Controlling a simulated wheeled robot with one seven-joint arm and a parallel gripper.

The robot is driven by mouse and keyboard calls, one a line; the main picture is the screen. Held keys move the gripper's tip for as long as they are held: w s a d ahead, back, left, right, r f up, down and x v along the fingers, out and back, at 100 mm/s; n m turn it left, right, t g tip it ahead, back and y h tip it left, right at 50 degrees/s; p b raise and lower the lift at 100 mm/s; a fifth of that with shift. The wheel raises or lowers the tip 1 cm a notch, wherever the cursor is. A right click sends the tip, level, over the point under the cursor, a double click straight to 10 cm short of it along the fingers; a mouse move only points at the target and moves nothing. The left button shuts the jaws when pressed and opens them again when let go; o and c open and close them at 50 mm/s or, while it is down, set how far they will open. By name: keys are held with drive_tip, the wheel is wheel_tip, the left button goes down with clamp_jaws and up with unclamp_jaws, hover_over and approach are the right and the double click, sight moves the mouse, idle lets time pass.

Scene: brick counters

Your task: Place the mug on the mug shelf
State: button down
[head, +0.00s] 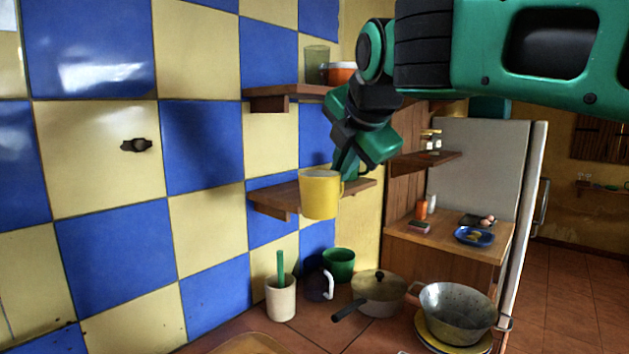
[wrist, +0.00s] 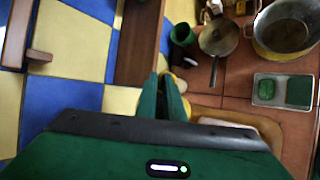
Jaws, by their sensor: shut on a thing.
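The yellow mug (head: 320,196) hangs upright from my gripper (head: 346,168), which is shut on it at its right side. In the head view the mug overlaps the front edge of the lower wooden shelf (head: 275,198); I cannot tell exactly how far in front it is. This shelf looks bare where it shows. In the wrist view my gripper's fingers (wrist: 161,98) are close together, and only a little yellow of the mug (wrist: 186,108) shows beside them. A wooden shelf (wrist: 138,45) lies just beyond the fingertips there.
An upper shelf (head: 278,95) holds a glass (head: 317,64) and an orange-red bowl (head: 340,73).

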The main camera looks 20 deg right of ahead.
drive_tip(key=w, duration=0.6)
drive_tip(key=w+d, duration=0.1)
drive_tip(key=w, duration=0.4)
drive_tip(key=w+f, duration=0.1)
drive_tip(key=w, duration=0.5)
drive_tip(key=shift+w+d, duration=0.25)
drive_tip(key=shift+w, duration=0.1)
drive_tip(key=shift+f, duration=0.3)
drive_tip(key=c, duration=1.9)
unclamp_jaws()
drive_tip(key=shift+s, duration=0.1)
drive_tip(key=shift+o, duration=0.2)
drive_tip(key=v, duration=1.2)
